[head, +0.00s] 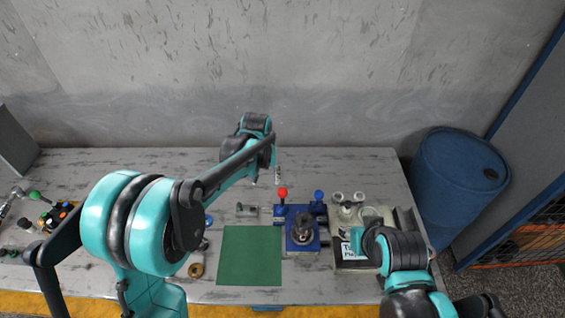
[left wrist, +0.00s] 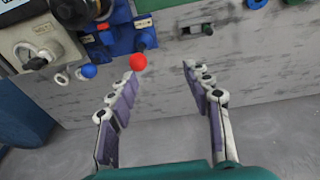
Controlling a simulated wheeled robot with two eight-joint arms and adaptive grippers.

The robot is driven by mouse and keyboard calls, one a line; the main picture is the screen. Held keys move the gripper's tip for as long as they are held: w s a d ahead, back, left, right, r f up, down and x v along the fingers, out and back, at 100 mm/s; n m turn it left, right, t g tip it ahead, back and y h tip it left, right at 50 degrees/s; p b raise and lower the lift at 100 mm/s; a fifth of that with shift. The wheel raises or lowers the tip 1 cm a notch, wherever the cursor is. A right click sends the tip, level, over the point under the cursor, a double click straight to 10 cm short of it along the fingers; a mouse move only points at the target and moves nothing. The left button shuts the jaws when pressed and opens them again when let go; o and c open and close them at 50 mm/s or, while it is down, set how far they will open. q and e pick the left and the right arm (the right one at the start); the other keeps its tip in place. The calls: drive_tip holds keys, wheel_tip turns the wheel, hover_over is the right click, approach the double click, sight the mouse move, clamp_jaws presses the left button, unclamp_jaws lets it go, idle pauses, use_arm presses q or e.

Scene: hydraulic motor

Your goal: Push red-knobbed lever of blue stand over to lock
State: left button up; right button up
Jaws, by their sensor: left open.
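The blue stand (head: 313,246) stands on the table right of the green mat, with a dark metal part (head: 304,232) on it. Its red-knobbed lever (head: 282,193) is at the back left, and a blue knob (head: 319,195) is at the back right. In the left wrist view the red knob (left wrist: 138,61) is close to the left-hand fingertips, with a gap in the picture; the blue knob (left wrist: 89,71) is farther left. My left gripper (left wrist: 161,73) is open and empty, its fingers wide apart. In the head view it is mostly hidden behind its arm. My right gripper is not seen.
A green mat (head: 250,255) lies left of the stand. A small grey-green part (head: 247,210) lies behind the mat. A blue barrel (head: 455,185) stands beyond the table's right end. The table's back strip is mostly clear.

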use_arm(q)
drive_tip(key=g+p, duration=0.2)
drive_tip(key=p, duration=0.3)
hover_over(282, 189)
drive_tip(key=f, duration=0.3)
drive_tip(key=shift+a+f, duration=0.2)
drive_tip(key=shift+f, duration=0.2)
drive_tip(key=shift+d+f+p, duration=0.3)
drive_tip(key=shift+f+p, duration=0.1)
drive_tip(key=shift+f, duration=0.2)
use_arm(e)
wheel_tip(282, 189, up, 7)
use_arm(q)
wheel_tip(282, 189, down, 8)
drive_tip(key=b, duration=0.4)
drive_tip(key=shift+r, duration=0.2)
drive_tip(key=shift+f+b, duration=0.75)
drive_tip(key=shift+b, duration=0.25)
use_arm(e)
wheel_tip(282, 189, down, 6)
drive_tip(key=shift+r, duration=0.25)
use_arm(q)
drive_tip(key=c, duration=0.8)
